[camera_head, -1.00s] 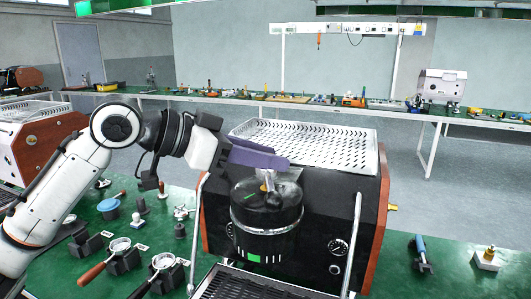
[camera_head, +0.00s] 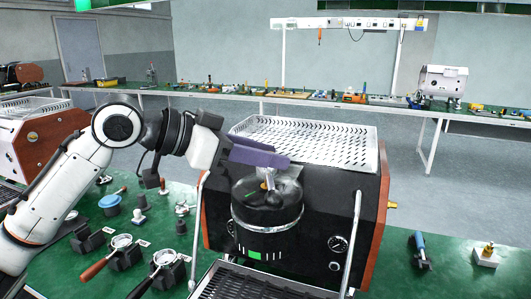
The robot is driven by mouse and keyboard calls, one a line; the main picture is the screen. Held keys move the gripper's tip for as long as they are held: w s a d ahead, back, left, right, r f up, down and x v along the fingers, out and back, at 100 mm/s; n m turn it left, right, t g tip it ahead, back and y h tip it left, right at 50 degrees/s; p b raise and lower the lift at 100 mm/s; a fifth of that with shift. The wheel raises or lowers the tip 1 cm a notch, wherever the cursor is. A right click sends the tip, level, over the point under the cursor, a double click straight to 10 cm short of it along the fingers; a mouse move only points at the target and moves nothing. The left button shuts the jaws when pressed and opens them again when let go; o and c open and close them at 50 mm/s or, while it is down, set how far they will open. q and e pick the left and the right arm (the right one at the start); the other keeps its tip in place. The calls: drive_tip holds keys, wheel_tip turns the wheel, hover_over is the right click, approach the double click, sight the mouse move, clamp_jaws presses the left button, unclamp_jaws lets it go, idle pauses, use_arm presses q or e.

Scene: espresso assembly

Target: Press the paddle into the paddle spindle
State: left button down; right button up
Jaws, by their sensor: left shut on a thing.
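The black espresso machine (camera_head: 325,212) stands on the green bench with its round black group head (camera_head: 245,204) at the front. A small brass-coloured piece (camera_head: 269,179), seemingly the paddle, stands at the top of the group head. The spindle under it cannot be told apart. My left gripper (camera_head: 284,163), with purple fingers, reaches in from the left just above the group head. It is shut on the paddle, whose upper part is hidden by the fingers. Whether the paddle is seated or only resting there cannot be told. My right gripper is not in view.
A perforated metal tray (camera_head: 310,143) tops the machine behind my gripper. Portafilters (camera_head: 120,241) in black stands and small tools cover the left bench. A blue-handled tool (camera_head: 420,246) and a small block with a knob (camera_head: 487,256) lie at right, with free green bench around them.

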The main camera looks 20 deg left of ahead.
use_arm(q)
drive_tip(key=shift+r+p, duration=0.1)
drive_tip(key=shift+p, duration=0.25)
idle(0.3)
drive_tip(key=shift+f+b, duration=0.65)
drive_tip(key=shift+f, duration=0.55)
idle(0.3)
drive_tip(key=shift+f, duration=0.1)
idle(0.5)
drive_tip(key=shift+f, duration=0.15)
idle(0.4)
drive_tip(key=c, duration=1.2)
unclamp_jaws()
drive_tip(key=shift+p+v, duration=0.45)
drive_tip(key=shift+v, duration=2.65)
